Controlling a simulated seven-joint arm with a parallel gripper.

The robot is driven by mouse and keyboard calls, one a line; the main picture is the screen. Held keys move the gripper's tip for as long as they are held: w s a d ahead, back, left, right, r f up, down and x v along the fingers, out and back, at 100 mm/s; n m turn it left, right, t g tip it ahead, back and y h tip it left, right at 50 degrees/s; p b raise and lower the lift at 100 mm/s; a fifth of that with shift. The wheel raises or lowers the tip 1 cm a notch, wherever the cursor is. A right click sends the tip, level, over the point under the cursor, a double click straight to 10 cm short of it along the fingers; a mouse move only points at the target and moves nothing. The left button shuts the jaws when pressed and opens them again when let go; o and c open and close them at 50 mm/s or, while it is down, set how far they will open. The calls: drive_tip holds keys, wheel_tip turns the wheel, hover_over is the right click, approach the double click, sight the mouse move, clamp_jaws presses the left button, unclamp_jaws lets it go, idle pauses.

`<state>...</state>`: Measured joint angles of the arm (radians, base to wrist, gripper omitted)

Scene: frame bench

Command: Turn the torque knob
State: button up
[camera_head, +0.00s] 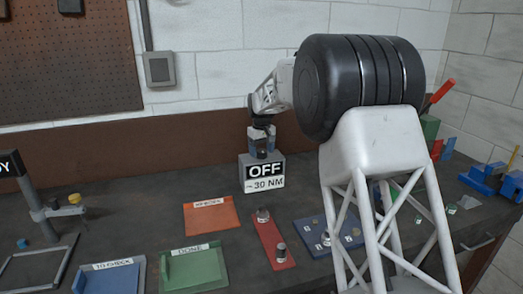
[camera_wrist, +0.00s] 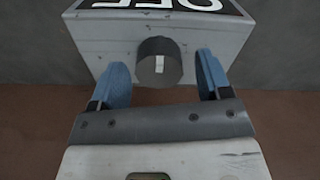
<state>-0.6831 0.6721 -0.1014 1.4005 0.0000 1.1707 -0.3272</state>
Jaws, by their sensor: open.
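The torque knob (camera_wrist: 159,61) is a dark grey cylinder with a white mark, on a grey box (camera_wrist: 100,40) in the wrist view. In the head view the box (camera_head: 246,160) stands on the bench with a sign (camera_head: 264,177) reading "OFF" and "~30 NM". My gripper (camera_wrist: 162,70) is open, with one blue finger on each side of the knob and visible gaps between fingers and knob. In the head view my gripper (camera_head: 262,143) is above the box, and the knob shows only as a small dark shape at its top.
An orange tray (camera_head: 211,231), a green "DONE" tray (camera_head: 190,275) and a blue "TO CHECK" tray (camera_head: 110,281) lie on the bench. A red plate (camera_head: 270,238) and a blue plate (camera_head: 308,225) carry small parts. A grey stand (camera_head: 38,215) is at left. My arm hides part of the right side.

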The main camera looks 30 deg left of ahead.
drive_tip(key=c, duration=0.9)
drive_tip(key=shift+m, duration=0.3)
drive_tip(key=m, duration=0.7)
drive_tip(key=shift+w+m, duration=0.1)
drive_tip(key=shift+m, duration=0.3)
drive_tip(key=m, duration=0.3)
drive_tip(key=shift+d+r+m, duration=0.1)
drive_tip(key=shift+m, duration=2.1)
